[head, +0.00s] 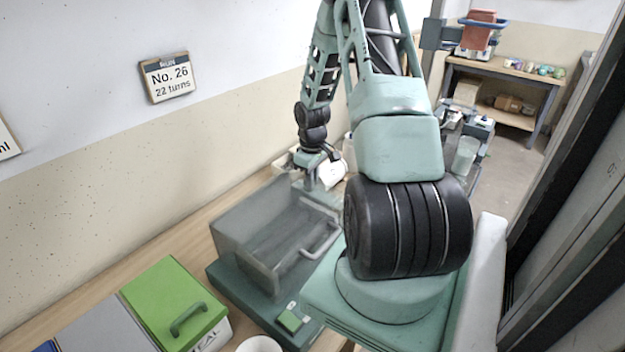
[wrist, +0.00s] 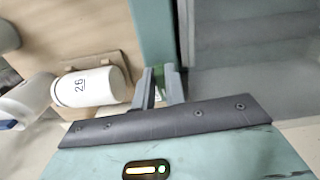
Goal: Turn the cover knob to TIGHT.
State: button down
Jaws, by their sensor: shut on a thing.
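The machine has a grey see-through cover (head: 265,235) with a pale handle, and the cover is down over the dark base. My gripper (head: 312,180) is at the far end of the machine, beside the cover, and points down. In the wrist view, my gripper's fingers (wrist: 159,88) are close together around a small green piece, the cover knob (wrist: 158,72). Most of the knob is hidden by the fingers. No TIGHT mark can be read, so I cannot tell which way the knob is set. The cover also shows in the wrist view (wrist: 235,75).
A wall sign (head: 167,77) reads No. 26, 22 turns. A green-lidded box (head: 175,305) and a white cup (head: 259,344) stand near the front. A shelf (head: 500,75) stands at the back right.

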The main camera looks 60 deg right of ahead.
jog(key=shift+m, duration=0.4)
jog(key=c, duration=1.7)
grip_release()
jog(key=shift+n, duration=0.3)
